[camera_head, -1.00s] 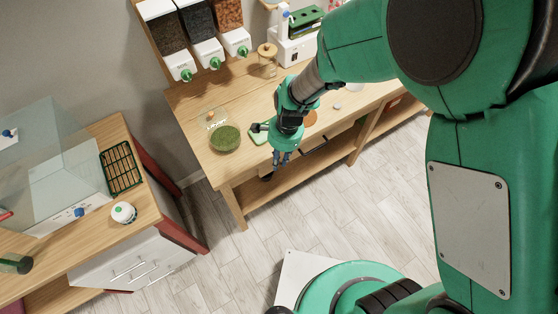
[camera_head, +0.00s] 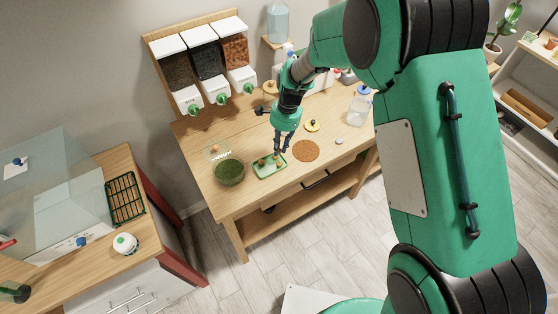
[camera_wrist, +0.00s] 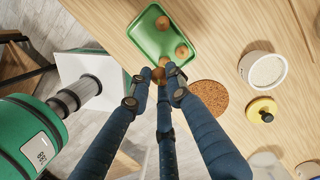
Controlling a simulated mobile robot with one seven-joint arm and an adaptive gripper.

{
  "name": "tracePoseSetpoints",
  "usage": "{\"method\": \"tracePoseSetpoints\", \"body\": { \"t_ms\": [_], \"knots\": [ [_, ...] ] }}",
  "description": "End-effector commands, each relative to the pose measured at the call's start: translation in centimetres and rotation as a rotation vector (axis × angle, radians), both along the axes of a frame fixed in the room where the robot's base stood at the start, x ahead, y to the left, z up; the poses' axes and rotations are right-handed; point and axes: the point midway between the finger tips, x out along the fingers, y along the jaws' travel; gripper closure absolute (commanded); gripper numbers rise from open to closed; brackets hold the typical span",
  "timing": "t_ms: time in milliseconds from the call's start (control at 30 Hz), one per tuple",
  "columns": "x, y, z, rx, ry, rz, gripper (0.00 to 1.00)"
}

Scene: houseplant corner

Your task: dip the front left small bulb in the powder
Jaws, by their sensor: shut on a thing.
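A green tray (camera_head: 270,171) lies on the wooden table with small brown bulbs on it. It also shows in the wrist view (camera_wrist: 148,38), where one bulb (camera_wrist: 162,22) is near its far side and another (camera_wrist: 181,50) near its right edge. My gripper (camera_head: 281,149) is at the tray's right side. In the wrist view its fingers (camera_wrist: 162,77) are closed around a small brown bulb (camera_wrist: 171,69), mostly hidden by the fingertips. I cannot tell whether that bulb is clear of the tray. A white pot of pale powder (camera_wrist: 266,69) stands right of the tray in the wrist view.
A bowl of green material (camera_head: 229,172) stands left of the tray. A round cork mat (camera_head: 305,151) and a yellow lid (camera_head: 312,125) lie to the right. A clear jug (camera_head: 359,106) is farther right. Dispensers (camera_head: 209,62) stand behind.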

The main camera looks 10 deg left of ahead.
Motion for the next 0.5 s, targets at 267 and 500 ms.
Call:
{"method": "tracePoseSetpoints", "body": {
  "t_ms": [267,500],
  "knots": [
    [5.6,0.8,0.7,-0.001,0.004,-0.001,1.00],
    [10.1,1.0,1.0,-0.003,0.006,-0.002,1.00]
  ]
}}
